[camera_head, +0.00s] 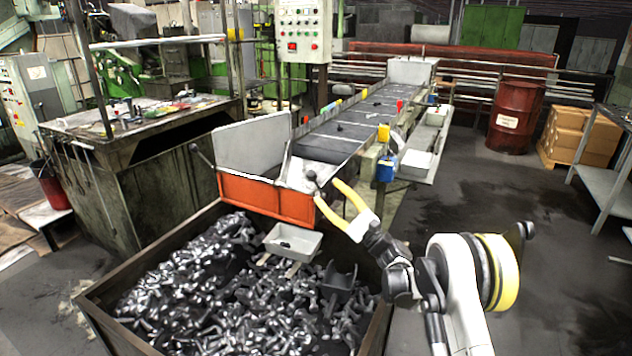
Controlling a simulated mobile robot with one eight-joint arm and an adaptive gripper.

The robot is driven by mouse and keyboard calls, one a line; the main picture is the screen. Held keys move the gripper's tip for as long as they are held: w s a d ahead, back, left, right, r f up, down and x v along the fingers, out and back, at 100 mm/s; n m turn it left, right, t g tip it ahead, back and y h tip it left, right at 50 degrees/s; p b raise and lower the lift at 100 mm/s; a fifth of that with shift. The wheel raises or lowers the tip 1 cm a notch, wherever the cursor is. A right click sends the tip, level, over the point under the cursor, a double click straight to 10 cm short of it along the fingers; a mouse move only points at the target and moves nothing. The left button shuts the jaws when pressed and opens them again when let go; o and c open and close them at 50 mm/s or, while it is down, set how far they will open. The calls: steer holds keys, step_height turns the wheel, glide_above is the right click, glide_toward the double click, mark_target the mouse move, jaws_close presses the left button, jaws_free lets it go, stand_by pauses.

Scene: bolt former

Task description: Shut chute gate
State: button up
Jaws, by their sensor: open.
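The chute (268,142) has pale metal side walls and stands at the near end of the conveyor. An orange panel (265,198), which looks like the chute gate, is across its front above the bolt bin; I cannot tell if it is fully closed. A lever with a dark round knob (311,176) stands at the chute's right side. Another dark-knobbed lever (194,148) sticks out at its left. My gripper (326,190) has yellow fingers spread open and empty, close to the right of the right-hand knob. Contact with it is not clear.
A large bin (110,312) full of bolts lies below the chute, with a small grey tray (292,243) on the bolts. The conveyor (350,130) runs back from the chute. A blue can (386,168) hangs at its right side.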

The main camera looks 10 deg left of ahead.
steer(key=v, duration=0.5)
steer(key=w+d+r+m+t+h, duration=0.2)
steer(key=d+r+m+t+h, duration=0.25)
steer(key=r+m, duration=0.4)
steer(key=w+d+r+m+t+h, duration=0.2)
steer(key=d+r+m+t+h, duration=0.25)
steer(key=r+m, duration=0.35)
steer(key=s+d+r+m+g+h, duration=0.3)
steer(key=s+d+m+h, duration=0.6)
steer(key=m, duration=0.9)
steer(key=s+d+f+m+g, duration=0.1)
steer(key=s+f+m+g, duration=0.2)
steer(key=s, duration=0.9)
steer(key=s+d+f+m+g+h, duration=0.1)
steer(key=s+f+m+g, duration=0.3)
steer(key=s+f+m, duration=0.5)
steer(key=s+d+f+m+g+h, duration=0.1)
steer(key=s+f+m+g, duration=0.3)
steer(key=s+m, duration=0.5)
steer(key=s+f, duration=0.2)
steer(key=s, duration=0.5)
steer(key=shift+f, duration=0.25)
